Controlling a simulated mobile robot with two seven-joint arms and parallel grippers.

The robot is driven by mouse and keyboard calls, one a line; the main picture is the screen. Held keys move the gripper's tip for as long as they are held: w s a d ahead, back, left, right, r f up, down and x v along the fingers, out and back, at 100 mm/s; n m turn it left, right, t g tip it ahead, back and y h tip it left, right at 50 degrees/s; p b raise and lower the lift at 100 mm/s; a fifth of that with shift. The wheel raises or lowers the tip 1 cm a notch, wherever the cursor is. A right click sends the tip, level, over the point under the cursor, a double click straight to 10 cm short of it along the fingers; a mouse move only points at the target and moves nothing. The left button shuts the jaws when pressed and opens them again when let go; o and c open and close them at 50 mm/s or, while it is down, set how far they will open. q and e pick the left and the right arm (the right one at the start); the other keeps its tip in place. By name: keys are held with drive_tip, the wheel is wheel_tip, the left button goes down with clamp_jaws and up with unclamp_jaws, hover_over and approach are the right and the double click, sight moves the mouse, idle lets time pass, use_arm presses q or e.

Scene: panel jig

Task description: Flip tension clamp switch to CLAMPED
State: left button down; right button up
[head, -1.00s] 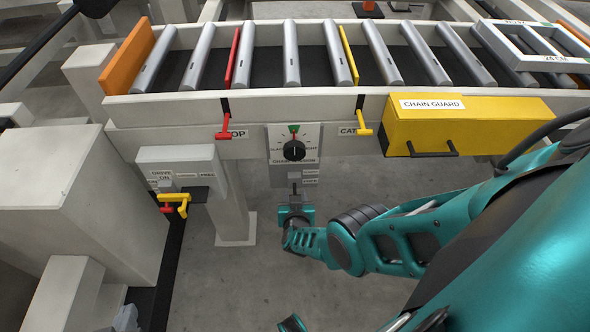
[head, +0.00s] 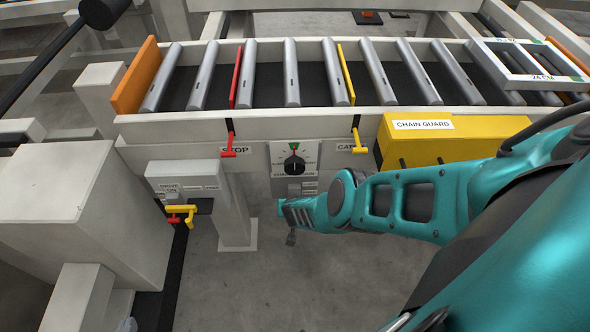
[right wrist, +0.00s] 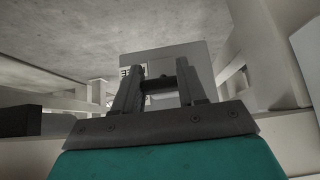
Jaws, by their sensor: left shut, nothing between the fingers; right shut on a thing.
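The tension clamp switch sits on a small grey plate (head: 309,188) below the chain tension dial (head: 293,163). My right arm's wrist covers most of it in the head view, and its labels are too small to read. In the right wrist view my right gripper (right wrist: 158,84) is shut on the switch's dark handle, in front of a pale plate (right wrist: 160,60) with partly hidden lettering. Which way the switch points I cannot tell.
A red STOP handle (head: 230,150) and a yellow handle (head: 357,148) flank the dial. The yellow chain guard (head: 455,135) is close above my right forearm. A drive box (head: 187,178) with red and yellow levers stands left. The floor below is clear.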

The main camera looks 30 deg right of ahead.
use_arm(q)
drive_tip(key=shift+a, duration=0.1)
use_arm(e)
drive_tip(key=shift+d, duration=0.15)
drive_tip(key=o, duration=1)
